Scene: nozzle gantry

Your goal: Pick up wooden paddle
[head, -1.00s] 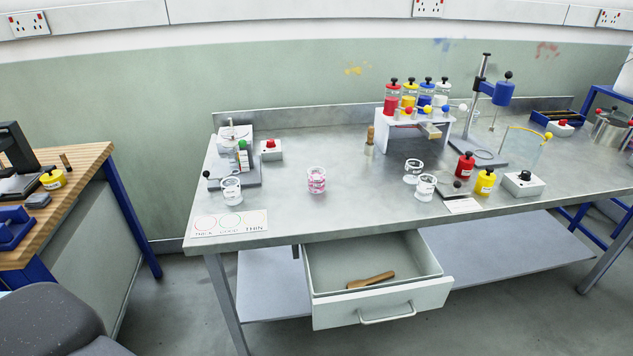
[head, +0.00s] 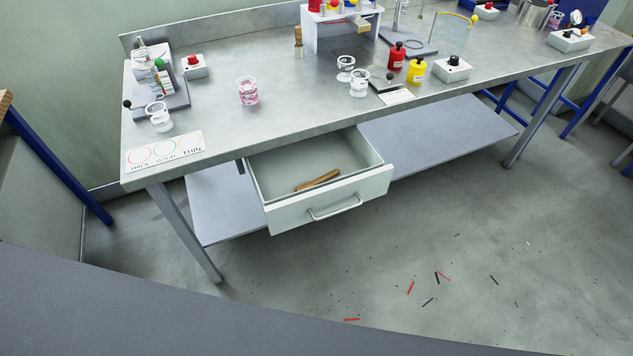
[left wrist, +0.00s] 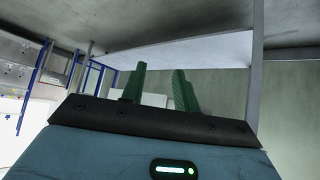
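The wooden paddle (head: 318,180) is brown and lies flat inside the open drawer (head: 316,210) under the bench, seen in the head view. It rests at a slant on the drawer floor, and nothing holds it. My left gripper (left wrist: 158,88) shows in the left wrist view, with its two green fingers apart and nothing visible between them. The paddle cannot be made out in that view. Neither gripper shows in the head view, so their distance from the paddle cannot be told there.
The metal bench (head: 240,110) holds cups, bottles and a printed card (head: 165,151). A lower shelf (head: 430,130) runs beneath, on both sides of the drawer. A bench leg (head: 190,240) stands left of the drawer. The floor in front is open, with small red and black scraps.

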